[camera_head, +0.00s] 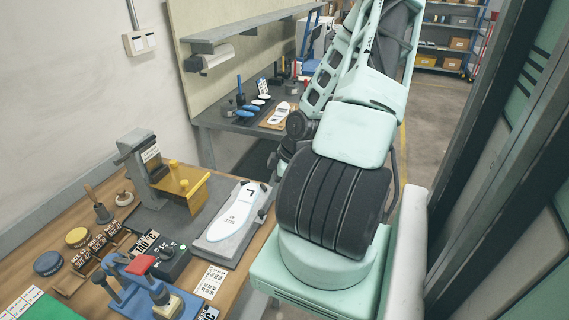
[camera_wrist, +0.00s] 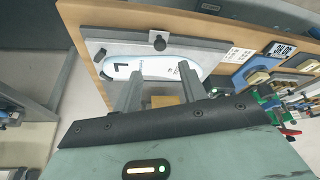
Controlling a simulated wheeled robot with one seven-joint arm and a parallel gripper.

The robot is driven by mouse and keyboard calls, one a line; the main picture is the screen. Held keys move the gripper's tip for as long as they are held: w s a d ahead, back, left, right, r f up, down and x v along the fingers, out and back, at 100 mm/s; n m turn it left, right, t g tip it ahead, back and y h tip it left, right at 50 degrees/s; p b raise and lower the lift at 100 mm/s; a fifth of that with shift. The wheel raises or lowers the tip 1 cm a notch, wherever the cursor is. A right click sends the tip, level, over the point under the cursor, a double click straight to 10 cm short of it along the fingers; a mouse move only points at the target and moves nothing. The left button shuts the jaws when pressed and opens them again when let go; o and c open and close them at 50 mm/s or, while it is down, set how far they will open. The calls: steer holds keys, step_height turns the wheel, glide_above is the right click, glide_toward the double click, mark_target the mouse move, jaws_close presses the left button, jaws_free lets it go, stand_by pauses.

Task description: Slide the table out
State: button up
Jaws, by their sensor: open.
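The sliding table is a grey plate (camera_head: 232,245) on the wooden bench, in front of a grey press with a yellow guard (camera_head: 187,186). A white insole (camera_head: 235,212) marked L lies on it. In the wrist view the plate (camera_wrist: 197,46) is at the top, with the insole (camera_wrist: 120,70) and a dark round knob (camera_wrist: 160,43) on its edge. My gripper (camera_wrist: 160,73) is open, its two fingers apart with nothing held. The knob appears beyond the fingertips, between them in the picture; I cannot tell the gap.
A control box (camera_head: 173,262), a blue clamp device (camera_head: 140,285) and label sheets (camera_head: 210,281) are left of the plate. A second workbench (camera_head: 235,124) with insoles stands behind. A dark frame post (camera_head: 490,150) is close on the right.

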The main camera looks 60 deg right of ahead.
steer(key=p+v, duration=0.2)
steer(key=v, duration=0.5)
steer(key=shift+r, duration=0.3)
stand_by(0.3)
steer(key=w+a+r+n+g+h+b, duration=0.1)
steer(key=w+a+g+b, duration=0.2)
steer(key=a, duration=0.8)
steer(key=w+a+n+g+b, duration=0.15)
steer(key=w+a, duration=0.45)
steer(key=a, duration=0.6)
steer(key=s+a+r+b, duration=0.2)
steer(key=s+a, duration=0.3)
steer(key=a, duration=0.5)
steer(key=s+a+r+b, duration=0.2)
steer(key=s+a, duration=0.4)
steer(key=a, duration=0.5)
steer(key=shift+a+r+b, duration=0.2)
steer(key=shift+b, duration=0.2)
steer(key=shift+t, duration=0.25)
